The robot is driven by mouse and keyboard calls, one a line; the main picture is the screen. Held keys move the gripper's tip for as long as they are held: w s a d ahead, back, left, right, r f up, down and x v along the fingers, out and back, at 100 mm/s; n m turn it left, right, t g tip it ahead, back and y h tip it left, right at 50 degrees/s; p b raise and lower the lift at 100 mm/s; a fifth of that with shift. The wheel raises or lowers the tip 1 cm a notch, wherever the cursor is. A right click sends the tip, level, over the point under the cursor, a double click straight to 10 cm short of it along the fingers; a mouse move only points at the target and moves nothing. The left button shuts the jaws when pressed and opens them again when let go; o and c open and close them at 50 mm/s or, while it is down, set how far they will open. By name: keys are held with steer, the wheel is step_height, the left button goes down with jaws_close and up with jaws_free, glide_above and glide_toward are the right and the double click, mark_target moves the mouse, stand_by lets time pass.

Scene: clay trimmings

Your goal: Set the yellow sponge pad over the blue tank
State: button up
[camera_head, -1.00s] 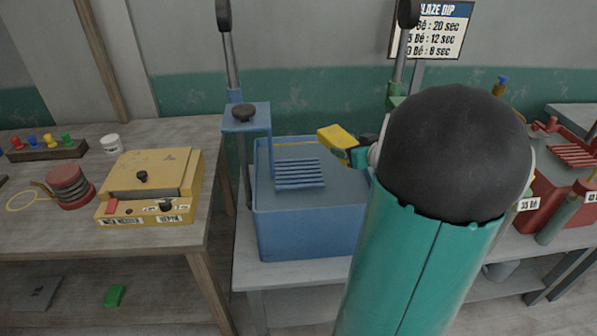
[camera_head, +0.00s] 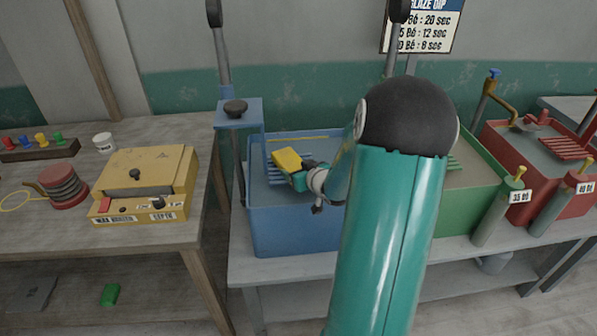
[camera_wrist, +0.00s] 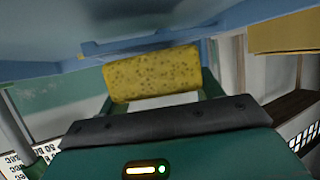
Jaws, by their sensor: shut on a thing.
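The yellow sponge pad (camera_head: 286,160) is held in my gripper (camera_head: 300,172) above the blue tank (camera_head: 295,230). In the wrist view the porous yellow pad (camera_wrist: 152,74) sits between the two fingers of my gripper (camera_wrist: 155,88), which are shut on it. The blue tank is an open box on a grey bench, with a slatted blue rack at its back left, partly behind the pad. My arm hides the tank's right side. I cannot tell the exact height of the pad above the tank's contents.
A green tank (camera_head: 470,190) and a red tank (camera_head: 535,160) stand to the right. A blue post with a small shelf (camera_head: 238,116) rises at the blue tank's left back corner. A yellow wax heater (camera_head: 145,185) stands on the left table.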

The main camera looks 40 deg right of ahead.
steer(key=shift+f, duration=0.25)
steer(key=shift+f, duration=0.15)
steer(key=o, duration=1)
